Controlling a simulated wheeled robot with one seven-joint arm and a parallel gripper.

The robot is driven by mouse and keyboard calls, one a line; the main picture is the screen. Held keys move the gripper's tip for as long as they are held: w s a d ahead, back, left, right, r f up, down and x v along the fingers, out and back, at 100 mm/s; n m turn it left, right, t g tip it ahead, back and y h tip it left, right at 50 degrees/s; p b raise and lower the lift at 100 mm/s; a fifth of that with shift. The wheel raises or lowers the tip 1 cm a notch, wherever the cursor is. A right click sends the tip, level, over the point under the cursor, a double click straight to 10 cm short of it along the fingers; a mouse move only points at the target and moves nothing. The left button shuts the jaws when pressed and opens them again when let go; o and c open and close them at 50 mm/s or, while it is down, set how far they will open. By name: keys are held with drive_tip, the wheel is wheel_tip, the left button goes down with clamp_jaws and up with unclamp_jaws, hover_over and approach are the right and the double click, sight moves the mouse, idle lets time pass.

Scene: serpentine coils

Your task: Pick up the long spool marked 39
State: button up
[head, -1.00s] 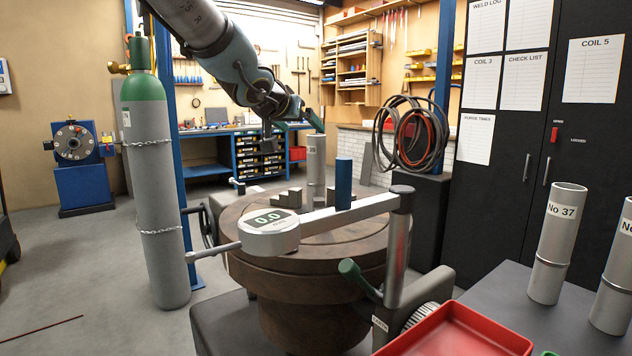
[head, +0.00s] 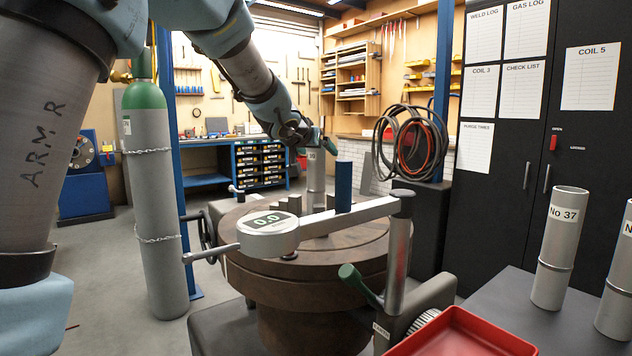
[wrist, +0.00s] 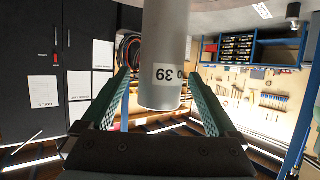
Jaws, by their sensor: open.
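The long grey spool marked 39 (wrist: 165,45) hangs down from the top of the wrist view, which looks upside down. Its label is legible there, and its open end lies between the two green fingers of my gripper (wrist: 157,75). The fingers are apart, with a gap on each side of the spool.
Grey blocks (head: 290,202) lie left of the spool. A spool marked 37 (head: 560,245) and a red tray (head: 465,335) are at right.

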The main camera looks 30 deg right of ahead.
clamp_jaws()
idle(0.8)
drive_tip(key=shift+r, duration=0.1)
